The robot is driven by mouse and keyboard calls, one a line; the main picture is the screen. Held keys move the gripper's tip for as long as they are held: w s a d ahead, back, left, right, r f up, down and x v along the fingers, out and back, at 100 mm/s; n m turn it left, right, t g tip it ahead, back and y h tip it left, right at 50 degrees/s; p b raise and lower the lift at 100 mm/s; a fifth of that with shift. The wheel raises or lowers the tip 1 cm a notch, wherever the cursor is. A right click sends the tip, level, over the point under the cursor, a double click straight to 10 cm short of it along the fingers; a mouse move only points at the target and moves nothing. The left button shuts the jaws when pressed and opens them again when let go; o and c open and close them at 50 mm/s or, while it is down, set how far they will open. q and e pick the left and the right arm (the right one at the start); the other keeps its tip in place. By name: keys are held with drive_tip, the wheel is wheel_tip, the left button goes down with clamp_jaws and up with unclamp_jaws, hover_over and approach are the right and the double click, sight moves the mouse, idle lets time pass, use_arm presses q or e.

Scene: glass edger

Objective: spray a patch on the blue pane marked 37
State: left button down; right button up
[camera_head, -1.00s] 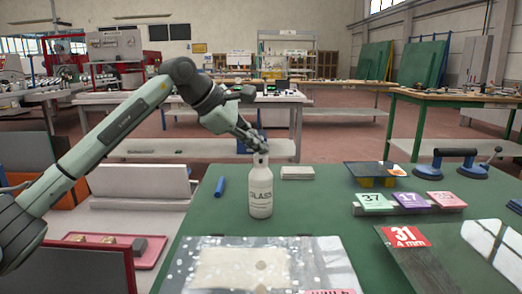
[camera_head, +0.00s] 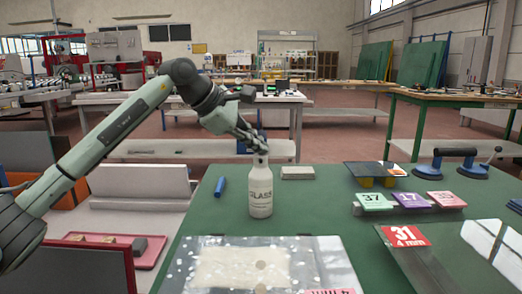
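A white spray bottle (camera_head: 260,192) labelled "GLASS" stands upright on the green table. My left gripper (camera_head: 258,146) reaches down from the upper left to the bottle's top. Its fingers are small and overlap the bottle's head, so I cannot tell whether they grip it. A dark blue pane (camera_head: 368,169) with an orange label lies raised on yellow supports at the back right; no number on it is readable. A green card marked 37 (camera_head: 373,201) stands in front of it, beside a purple 17 card (camera_head: 411,200) and a pink card (camera_head: 446,199). My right gripper is not in view.
A speckled glass sheet (camera_head: 215,283) lies at the front centre. A pane with a red "31 4 mm" label (camera_head: 405,236) lies front right. A blue suction lifter (camera_head: 458,168) sits back right. A blue marker (camera_head: 220,187) and pale block (camera_head: 297,173) flank the bottle.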

sight(258, 155)
use_arm(q)
drive_tip(key=shift+a+f, duration=0.2)
drive_tip(key=shift+f, duration=0.85)
drive_tip(key=shift+w+r, duration=0.1)
wheel_tip(258, 155, up, 3)
drive_tip(key=shift+w+f+p, duration=0.1)
drive_tip(key=shift+p, duration=0.85)
wheel_tip(258, 155, up, 3)
drive_tip(key=shift+p, duration=0.85)
drive_tip(key=shift+d+r, duration=0.1)
drive_tip(key=shift+r, duration=0.1)
drive_tip(key=shift+r, duration=0.1)
